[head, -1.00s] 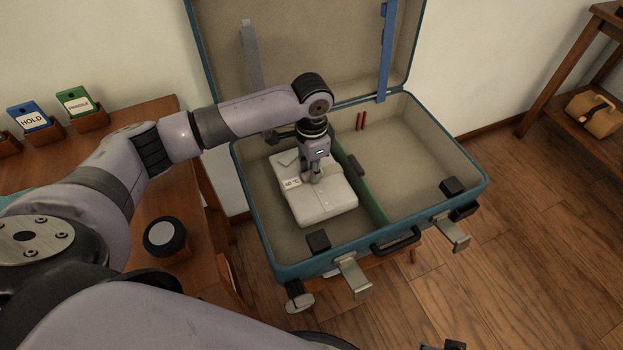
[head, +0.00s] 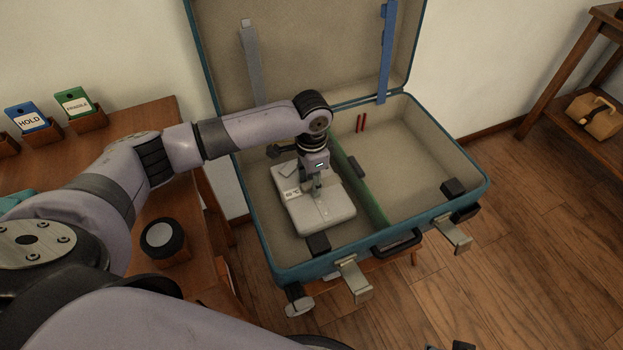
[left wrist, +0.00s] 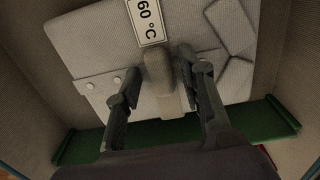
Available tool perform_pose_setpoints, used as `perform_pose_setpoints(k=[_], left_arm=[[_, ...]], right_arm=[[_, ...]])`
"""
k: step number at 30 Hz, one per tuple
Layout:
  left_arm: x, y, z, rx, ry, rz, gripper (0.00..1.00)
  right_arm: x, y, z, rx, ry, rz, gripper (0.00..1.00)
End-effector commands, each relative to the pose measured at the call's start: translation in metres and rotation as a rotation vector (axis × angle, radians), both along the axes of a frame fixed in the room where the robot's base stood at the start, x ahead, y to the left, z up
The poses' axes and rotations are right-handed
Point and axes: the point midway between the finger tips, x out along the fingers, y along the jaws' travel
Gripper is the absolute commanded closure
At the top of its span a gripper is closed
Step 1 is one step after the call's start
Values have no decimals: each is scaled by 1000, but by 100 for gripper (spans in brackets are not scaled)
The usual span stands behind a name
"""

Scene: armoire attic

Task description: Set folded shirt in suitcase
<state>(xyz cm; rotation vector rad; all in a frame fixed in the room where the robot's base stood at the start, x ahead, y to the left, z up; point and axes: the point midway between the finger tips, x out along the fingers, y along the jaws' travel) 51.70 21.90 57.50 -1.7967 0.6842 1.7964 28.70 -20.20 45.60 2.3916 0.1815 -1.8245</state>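The folded shirt (head: 318,208), pale grey-white with a "60 °C" label, lies flat in the left compartment of the open teal suitcase (head: 478,190). It also shows in the left wrist view (left wrist: 100,50). My left gripper (head: 317,188) points down over the shirt. In the left wrist view its fingers (left wrist: 160,78) stand apart on either side of a raised beige tab on the shirt, with a small gap on the left. The shirt's underside is hidden. Only dark tips, apparently of my right gripper (head: 452,347), show at the bottom edge.
A green divider (head: 372,198) separates the compartments; the right compartment is mostly empty, with red marks at its back. Dark blocks sit at the front corners. The lid stands open behind. A wooden table (head: 150,112) with tagged holders is at left.

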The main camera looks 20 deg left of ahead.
Motion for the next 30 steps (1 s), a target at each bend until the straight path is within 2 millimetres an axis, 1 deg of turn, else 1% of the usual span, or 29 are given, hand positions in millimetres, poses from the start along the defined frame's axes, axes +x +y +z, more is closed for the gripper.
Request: perform_pose_setpoints(k=[11, 12, 13, 14, 17, 24, 30], left_arm=[[0, 0, 2, 0, -1, 0, 60], [0, 0, 3, 0, -1, -1, 60], [1, 0, 7, -1, -2, -1, 60], [1, 0, 11, -1, -2, -1, 60], [1, 0, 26, -1, -4, -1, 60], [1, 0, 73, -1, -3, 0, 60], [0, 0, 105, -1, -1, 0, 60]], right_arm=[[0, 0, -1, 1, 1, 0, 60], [-1, 0, -1, 0, 3, 0, 60], [0, 1, 4, 1, -1, 0, 60], [0, 1, 2, 2, -2, 2, 60], [-2, 1, -15, 1, 13, 3, 60], [-9, 1, -58, -1, 37, 7, 60], [-18, -1, -87, -4, 51, 9, 60]])
